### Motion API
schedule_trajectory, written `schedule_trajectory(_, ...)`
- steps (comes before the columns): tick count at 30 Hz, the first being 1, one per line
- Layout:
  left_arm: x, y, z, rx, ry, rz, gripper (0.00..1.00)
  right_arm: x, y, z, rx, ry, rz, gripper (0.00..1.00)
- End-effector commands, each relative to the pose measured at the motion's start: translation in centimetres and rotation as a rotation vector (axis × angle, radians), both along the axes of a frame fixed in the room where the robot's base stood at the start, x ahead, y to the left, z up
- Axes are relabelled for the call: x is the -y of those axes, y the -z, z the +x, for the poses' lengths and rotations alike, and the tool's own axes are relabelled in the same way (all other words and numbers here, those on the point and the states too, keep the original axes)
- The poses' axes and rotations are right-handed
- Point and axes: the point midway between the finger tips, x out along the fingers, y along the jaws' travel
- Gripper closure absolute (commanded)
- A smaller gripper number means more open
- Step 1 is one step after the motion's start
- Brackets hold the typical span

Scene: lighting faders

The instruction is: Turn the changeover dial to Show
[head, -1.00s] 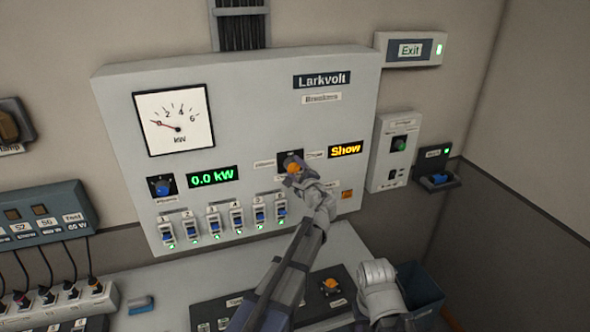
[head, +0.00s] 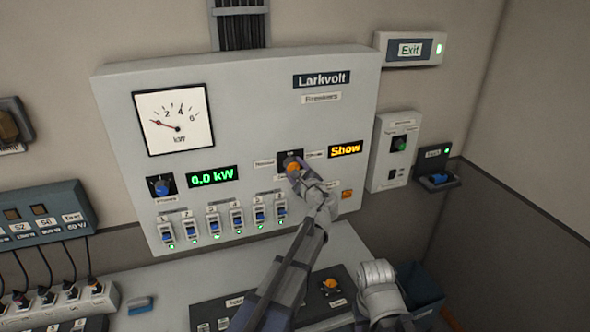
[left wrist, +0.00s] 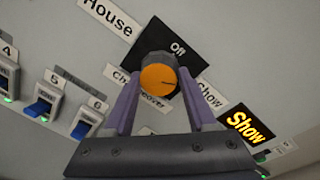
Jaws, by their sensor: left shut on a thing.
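The changeover dial (head: 292,167) is an orange-faced knob on a black plate on the grey Larkvolt panel. In the left wrist view the dial (left wrist: 158,80) sits between the two purple fingers of my left gripper (left wrist: 158,98), which is shut on it. Its pointer line points right, toward the Show label (left wrist: 210,94). The Off label (left wrist: 178,47) and House label (left wrist: 110,16) are also on the plate's surround. The amber display (head: 345,149) reads Show. In the head view my left gripper (head: 296,174) partly covers the dial. My right gripper's fingers do not show.
Several blue breaker switches (head: 238,218) stand in a row below left of the dial. A blue phase knob (head: 161,187) and a green 0.0 kW display (head: 213,176) are farther left. A small unit with a green knob (head: 399,144) is right of the panel.

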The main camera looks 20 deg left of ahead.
Motion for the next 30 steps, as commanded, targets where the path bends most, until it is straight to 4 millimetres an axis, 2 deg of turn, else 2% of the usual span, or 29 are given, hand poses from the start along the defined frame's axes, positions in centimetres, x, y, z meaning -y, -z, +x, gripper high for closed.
schedule_trajectory(4,0.0,0.2,-0.2,-0.002,-0.001,-0.005,0.99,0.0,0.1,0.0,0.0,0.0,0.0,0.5)
schedule_trajectory(5,0.0,0.2,-0.2,-0.002,-0.001,-0.005,0.42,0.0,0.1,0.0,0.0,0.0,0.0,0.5)
schedule_trajectory(12,0.0,0.1,-0.1,-0.001,-0.001,-0.003,0.15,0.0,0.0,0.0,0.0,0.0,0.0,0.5)
schedule_trajectory(22,0.3,0.0,-0.5,0.0,0.001,-0.001,0.13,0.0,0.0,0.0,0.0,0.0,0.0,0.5)
schedule_trajectory(30,2.7,-0.3,-4.0,-0.001,0.001,-0.002,0.13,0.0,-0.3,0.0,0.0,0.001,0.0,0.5)
